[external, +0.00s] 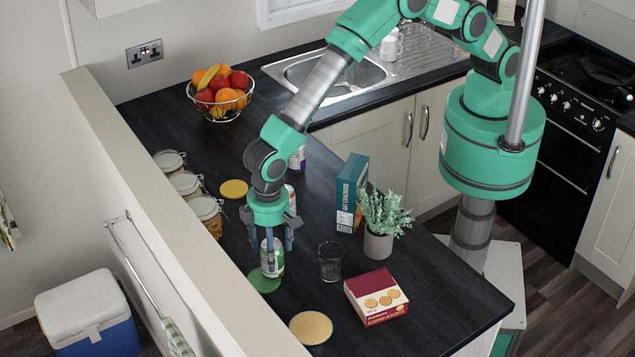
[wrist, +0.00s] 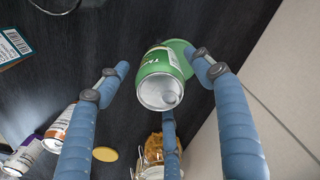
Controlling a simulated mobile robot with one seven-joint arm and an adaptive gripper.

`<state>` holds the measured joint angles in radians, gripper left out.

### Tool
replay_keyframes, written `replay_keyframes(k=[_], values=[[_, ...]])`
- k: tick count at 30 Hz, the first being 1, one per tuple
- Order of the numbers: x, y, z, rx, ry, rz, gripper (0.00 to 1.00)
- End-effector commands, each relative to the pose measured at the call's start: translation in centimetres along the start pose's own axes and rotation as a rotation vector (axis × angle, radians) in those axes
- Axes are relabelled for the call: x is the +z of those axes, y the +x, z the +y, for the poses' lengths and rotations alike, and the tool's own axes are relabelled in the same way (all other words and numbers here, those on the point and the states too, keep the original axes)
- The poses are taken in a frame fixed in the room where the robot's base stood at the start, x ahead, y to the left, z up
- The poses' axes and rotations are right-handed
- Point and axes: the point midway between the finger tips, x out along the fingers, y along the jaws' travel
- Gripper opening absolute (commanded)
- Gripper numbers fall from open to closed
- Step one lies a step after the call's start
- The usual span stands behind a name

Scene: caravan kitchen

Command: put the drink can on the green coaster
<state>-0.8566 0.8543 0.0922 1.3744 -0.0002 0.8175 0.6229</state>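The drink can (external: 272,258), green and white with a silver end, stands upright over the green coaster (external: 258,284), towards its right side. Whether its whole base lies within the coaster cannot be told. My gripper (external: 276,244) points down around the can from above. In the wrist view the can (wrist: 160,82) is between the blue fingers of my gripper (wrist: 162,70), with a clear gap on the left; the right finger is close to it. The fingers are spread. The green coaster (wrist: 182,50) shows behind the can, partly hidden by it.
A glass (external: 330,262), a red biscuit box (external: 376,297), a potted plant (external: 379,242) and a teal cracker box (external: 351,192) stand to the right. Several jars (external: 206,214) line the left edge. A tan coaster (external: 311,328) lies in front, a yellow one (external: 234,189) behind.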

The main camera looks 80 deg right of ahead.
Motion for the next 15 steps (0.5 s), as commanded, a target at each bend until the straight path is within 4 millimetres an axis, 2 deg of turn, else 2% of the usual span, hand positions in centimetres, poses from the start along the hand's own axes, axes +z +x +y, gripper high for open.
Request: replay_keyframes(k=[10,15], values=[[0.0,-0.3,0.0,0.0,0.0,0.0,0.66],[0.0,-1.4,0.0,-0.001,0.0,0.001,0.66]])
